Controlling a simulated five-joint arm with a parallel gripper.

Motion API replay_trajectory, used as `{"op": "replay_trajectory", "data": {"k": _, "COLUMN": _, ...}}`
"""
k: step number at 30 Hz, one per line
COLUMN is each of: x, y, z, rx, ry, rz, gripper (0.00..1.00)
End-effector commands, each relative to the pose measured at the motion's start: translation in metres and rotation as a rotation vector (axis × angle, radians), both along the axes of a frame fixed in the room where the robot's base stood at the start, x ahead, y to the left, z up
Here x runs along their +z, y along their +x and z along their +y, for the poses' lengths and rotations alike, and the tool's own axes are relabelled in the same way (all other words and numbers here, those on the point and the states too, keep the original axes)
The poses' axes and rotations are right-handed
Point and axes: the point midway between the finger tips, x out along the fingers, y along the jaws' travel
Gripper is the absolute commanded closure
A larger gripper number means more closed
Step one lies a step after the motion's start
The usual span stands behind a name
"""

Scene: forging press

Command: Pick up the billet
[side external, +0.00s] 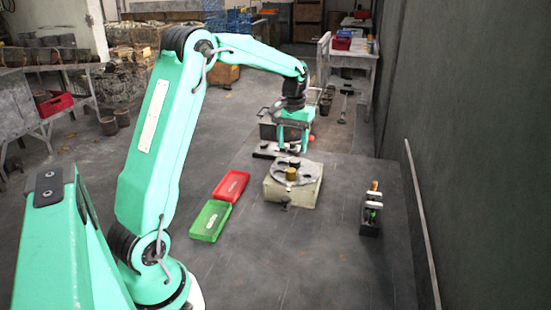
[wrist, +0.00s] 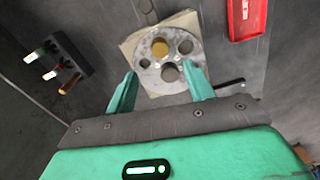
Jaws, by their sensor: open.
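A short gold cylinder, which I take to be the billet (side external: 292,174), stands upright on a round grey plate (side external: 306,178) atop a pale square block (side external: 306,191). In the wrist view the billet (wrist: 160,47) is on the grey plate (wrist: 152,77), beside several dark or grey round spots; I cannot tell which are holes. My gripper (side external: 294,148) is above the plate, pointing down. In the wrist view my gripper (wrist: 160,68) has its fingers wide apart with nothing between them. The billet lies slightly beyond the fingertips and apart from them.
A red tray (side external: 231,186) and a green tray (side external: 210,221) lie left of the block. A small dark rack (side external: 370,222) with coloured-handled items stands to the right; it also shows in the wrist view (wrist: 72,58). A grey wall (side external: 470,130) bounds the right. Floor in front is clear.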

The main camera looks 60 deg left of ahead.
Motion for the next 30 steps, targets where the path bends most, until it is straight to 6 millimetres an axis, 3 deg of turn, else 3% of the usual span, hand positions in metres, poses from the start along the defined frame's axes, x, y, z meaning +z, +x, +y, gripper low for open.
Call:
{"op": "replay_trajectory", "data": {"k": 12, "x": -0.008, "y": -0.001, "z": -0.002, "rx": -0.316, "ry": -0.001, "rz": 0.001, "gripper": 0.47}}
{"op": "replay_trajectory", "data": {"k": 20, "x": -0.012, "y": -0.001, "z": -0.002, "rx": -0.34, "ry": -0.001, "rz": 0.002, "gripper": 0.47}}
{"op": "replay_trajectory", "data": {"k": 30, "x": -0.034, "y": -0.001, "z": -0.002, "rx": -0.338, "ry": -0.001, "rz": 0.001, "gripper": 0.47}}
